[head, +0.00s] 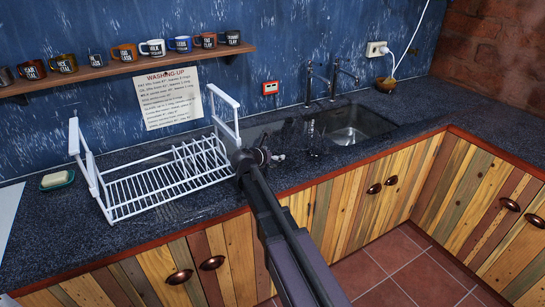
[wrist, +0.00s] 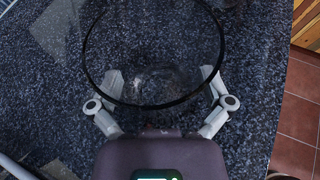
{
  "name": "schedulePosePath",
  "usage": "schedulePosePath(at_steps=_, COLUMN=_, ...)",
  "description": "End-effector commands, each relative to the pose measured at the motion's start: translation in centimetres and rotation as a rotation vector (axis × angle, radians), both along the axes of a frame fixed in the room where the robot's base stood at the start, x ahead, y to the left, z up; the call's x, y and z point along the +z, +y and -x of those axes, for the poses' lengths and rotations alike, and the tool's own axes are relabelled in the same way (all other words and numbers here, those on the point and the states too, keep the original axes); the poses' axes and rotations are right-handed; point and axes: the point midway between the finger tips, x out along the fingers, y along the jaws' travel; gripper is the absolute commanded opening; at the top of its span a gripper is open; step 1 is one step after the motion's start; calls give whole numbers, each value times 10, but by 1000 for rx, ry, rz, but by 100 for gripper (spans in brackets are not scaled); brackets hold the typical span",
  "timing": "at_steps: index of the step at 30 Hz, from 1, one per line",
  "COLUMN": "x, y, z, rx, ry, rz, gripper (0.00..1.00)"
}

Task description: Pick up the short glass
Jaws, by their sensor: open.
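A clear glass (wrist: 153,104) shows in the wrist view, its round dark rim seen from above and its base faint against the speckled counter. My gripper (wrist: 160,82) is open, with one finger at the left and one at the right of the glass's near side. I cannot tell whether the fingers touch it. In the head view my gripper (head: 277,157) is low over the counter between the dish rack and the sink. Faint clear glassware (head: 313,138) shows just right of it; its height is hard to judge.
A white dish rack (head: 165,183) stands left of my arm. The sink (head: 350,125) with its taps (head: 333,80) is at the right. A soap dish (head: 57,180) lies far left. A shelf (head: 130,68) of several mugs hangs above. The counter's front edge runs below my arm.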

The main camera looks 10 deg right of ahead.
Motion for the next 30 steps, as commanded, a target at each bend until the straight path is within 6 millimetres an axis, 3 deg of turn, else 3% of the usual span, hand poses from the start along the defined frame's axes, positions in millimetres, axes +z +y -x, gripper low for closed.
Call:
schedulePosePath(at_steps=11, x=0, y=0, z=0, rx=0, ry=0, rz=0, gripper=97)
schedulePosePath(at_steps=18, x=0, y=0, z=0, rx=0, ry=0, rz=0, gripper=26)
schedulePosePath(at_steps=30, x=1, y=0, z=0, rx=0, ry=0, rz=0, gripper=24)
